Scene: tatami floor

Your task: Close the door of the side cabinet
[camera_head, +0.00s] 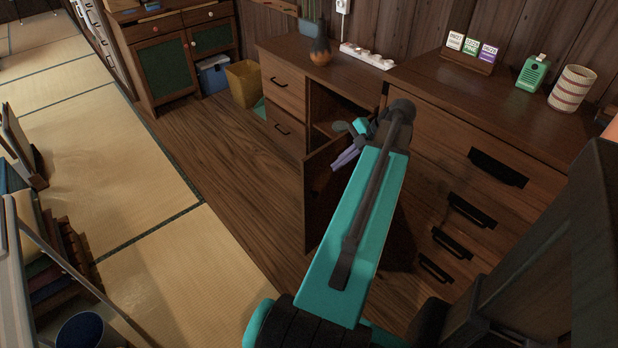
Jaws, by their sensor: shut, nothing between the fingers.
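The side cabinet (286,50) is a low brown wooden unit along the wall, with two drawers at its left and an open compartment beside them. Its door (318,200) stands open, swung out over the floor towards me. The door's right part is hidden behind my arm. My gripper (335,168), with purple fingers, is shut and empty. It is at the upper part of the door, in front of the compartment opening. I cannot tell whether the fingers touch the door.
A taller chest (480,125) with black handles stands to the right. A green-doored cabinet (180,60), a blue box (214,78) and a yellow bin (244,82) are at the back left. The wooden floor (225,165) left of the door is clear. A vase (320,52) stands on the side cabinet.

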